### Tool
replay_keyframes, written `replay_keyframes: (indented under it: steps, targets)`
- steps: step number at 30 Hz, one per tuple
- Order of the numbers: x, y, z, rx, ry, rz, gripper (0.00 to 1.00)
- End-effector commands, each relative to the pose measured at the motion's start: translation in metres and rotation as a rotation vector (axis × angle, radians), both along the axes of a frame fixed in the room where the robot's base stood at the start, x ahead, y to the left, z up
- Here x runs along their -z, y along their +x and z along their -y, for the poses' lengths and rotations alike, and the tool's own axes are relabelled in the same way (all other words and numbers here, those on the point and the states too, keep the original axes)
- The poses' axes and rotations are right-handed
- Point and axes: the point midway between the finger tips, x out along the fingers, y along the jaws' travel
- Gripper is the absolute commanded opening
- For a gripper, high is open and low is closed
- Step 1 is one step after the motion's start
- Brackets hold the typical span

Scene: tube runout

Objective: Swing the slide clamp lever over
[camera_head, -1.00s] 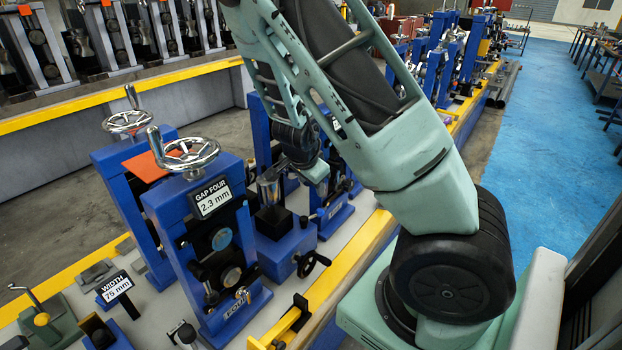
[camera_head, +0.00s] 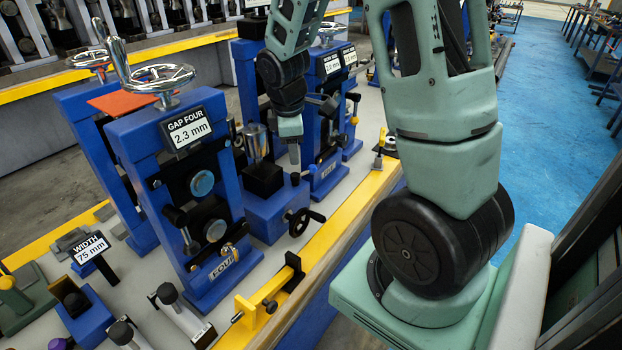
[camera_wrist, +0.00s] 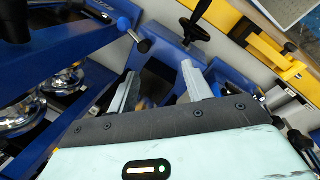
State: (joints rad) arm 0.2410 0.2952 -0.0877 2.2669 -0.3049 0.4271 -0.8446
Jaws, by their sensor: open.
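My gripper (camera_head: 293,152) hangs beside a blue slide block (camera_head: 280,215) right of the GAP FOUR stand. The block carries a silver cylinder on a black base (camera_head: 262,178) and a black hand crank (camera_head: 303,220) on its front. A small black knob (camera_head: 295,178) shows just under my fingertips; I cannot tell surely whether it is the clamp lever. In the wrist view my gripper (camera_wrist: 162,85) is open with nothing between its fingers.
The GAP FOUR stand (camera_head: 180,200) with its chrome handwheel (camera_head: 155,78) is close on the left. More blue stands (camera_head: 325,120) are behind my gripper. A yellow bracket (camera_head: 255,312) stands at the front edge, beside the yellow rail (camera_head: 335,230).

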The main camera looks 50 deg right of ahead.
Motion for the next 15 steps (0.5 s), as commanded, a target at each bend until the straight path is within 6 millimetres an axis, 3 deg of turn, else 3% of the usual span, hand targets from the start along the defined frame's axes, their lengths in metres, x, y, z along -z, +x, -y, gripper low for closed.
replay_keyframes:
  steps: [3,6,11,15]
  targets:
    - [-0.005,0.0,0.017,-0.32,-0.128,-0.062,0.5]
    - [-0.014,0.001,0.027,-0.505,-0.217,-0.112,0.5]
    - [-0.022,0.003,0.035,-0.639,-0.288,-0.153,0.5]
    - [-0.013,0.005,0.04,-0.652,-0.294,-0.16,0.5]
